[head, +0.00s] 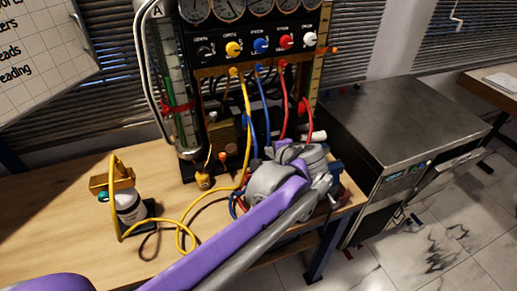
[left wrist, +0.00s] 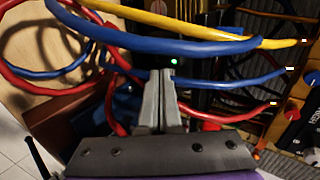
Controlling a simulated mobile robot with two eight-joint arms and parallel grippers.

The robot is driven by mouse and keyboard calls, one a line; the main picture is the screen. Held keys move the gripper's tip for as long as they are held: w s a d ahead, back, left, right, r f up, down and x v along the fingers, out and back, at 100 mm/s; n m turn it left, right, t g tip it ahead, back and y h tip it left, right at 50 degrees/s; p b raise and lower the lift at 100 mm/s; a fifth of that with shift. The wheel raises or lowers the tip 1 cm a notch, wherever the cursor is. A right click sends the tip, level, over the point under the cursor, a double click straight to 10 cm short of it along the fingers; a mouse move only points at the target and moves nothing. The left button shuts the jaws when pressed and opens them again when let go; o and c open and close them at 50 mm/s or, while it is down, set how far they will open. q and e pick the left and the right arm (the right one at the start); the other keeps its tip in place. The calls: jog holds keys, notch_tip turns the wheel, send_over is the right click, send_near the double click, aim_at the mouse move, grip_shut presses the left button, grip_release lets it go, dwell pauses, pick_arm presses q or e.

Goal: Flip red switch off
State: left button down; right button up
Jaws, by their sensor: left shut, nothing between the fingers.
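My left gripper (left wrist: 161,76) is shut and empty in the left wrist view. Its fingertips are among the hoses at the rig, close to a small green light (left wrist: 174,61). In the head view my left arm reaches across the bench, and its wrist covers the rig's lower right; the fingertips are not clear there. I cannot make out a red switch for certain; the area behind the fingers is hidden. A red knob (head: 285,40) sits on the rig's black upper panel, away from the gripper. My right gripper is not in view.
Yellow (head: 247,110), blue (head: 265,100) and red (head: 284,105) hoses hang from the rig. A yellow-handled bottle device (head: 130,203) stands on the wooden bench (head: 65,215). A dark metal cabinet (head: 400,110) stands at right. The bench's left part is mostly clear.

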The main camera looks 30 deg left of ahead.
aim_at(252, 142)
pick_arm(q)
jog(key=b+x, duration=0.1)
jog(key=x, duration=1.3)
jog(key=shift+w+d+f, duration=0.15)
jog(key=shift+f, duration=0.05)
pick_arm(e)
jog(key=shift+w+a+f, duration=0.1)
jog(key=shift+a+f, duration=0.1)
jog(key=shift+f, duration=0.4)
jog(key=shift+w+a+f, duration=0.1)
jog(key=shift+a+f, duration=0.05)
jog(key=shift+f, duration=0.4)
pick_arm(q)
jog(key=shift+f+b, duration=0.1)
jog(key=shift+b, duration=0.25)
